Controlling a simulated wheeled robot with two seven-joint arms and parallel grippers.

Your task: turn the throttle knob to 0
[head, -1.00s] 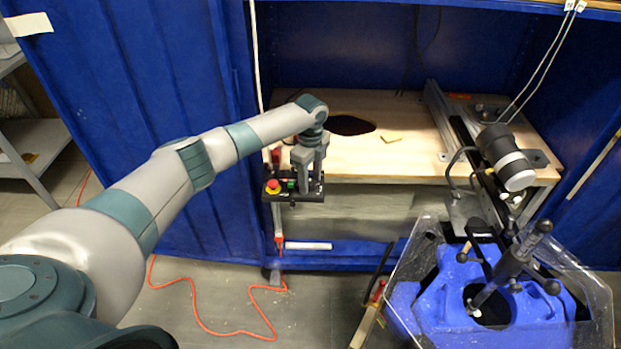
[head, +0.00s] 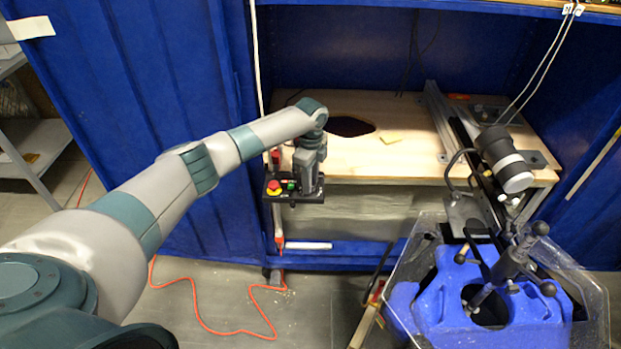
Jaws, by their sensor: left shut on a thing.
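A small black control box (head: 284,198) is fixed at the front edge of the wooden bench. It carries a red button on a yellow base (head: 274,186) at its left and a green button (head: 291,186) in its middle. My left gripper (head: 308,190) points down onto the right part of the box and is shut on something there. The throttle knob itself is hidden by the fingers, so I cannot read its setting. My right gripper is not in view.
The wooden bench top (head: 350,165) has a dark opening (head: 347,126). A thruster rig with a black and white cylinder (head: 507,160) stands at the right, above a blue frame inside a clear tank (head: 395,280). An orange cable (head: 215,333) lies on the floor.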

